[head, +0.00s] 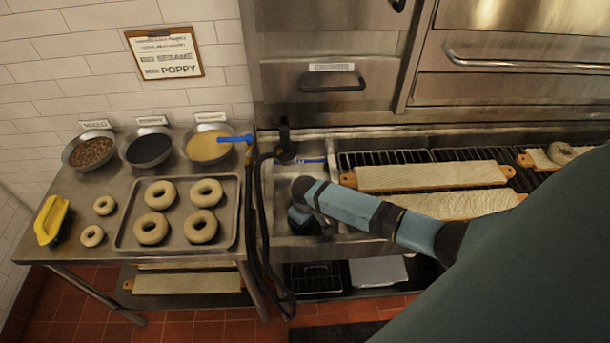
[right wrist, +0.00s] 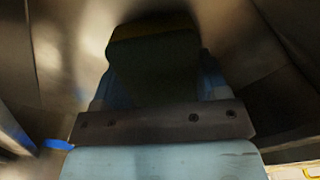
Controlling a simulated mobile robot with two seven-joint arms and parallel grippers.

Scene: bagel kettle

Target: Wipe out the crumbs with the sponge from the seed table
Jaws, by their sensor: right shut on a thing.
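The steel seed table (head: 78,190) stands at the left in the head view. I cannot make out crumbs on it at this size. My right arm reaches down into the steel sink beside the table, and my right gripper (head: 301,218) is low inside the basin. In the right wrist view the gripper is shut on a dark green block with a yellowish edge, which looks like the sponge (right wrist: 155,68). It is dim there, and the arm and gripper largely hide it in the head view. My left gripper is not in view.
On the table are a tray (head: 120,246) of several bagels, loose bagels, a yellow tool (head: 51,220) and three seed bowls. A blue-handled tool (head: 233,139) rests across the yellow-seed bowl (head: 207,146). A black hose (head: 262,215) hangs between table and sink. Boards lie right of the sink.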

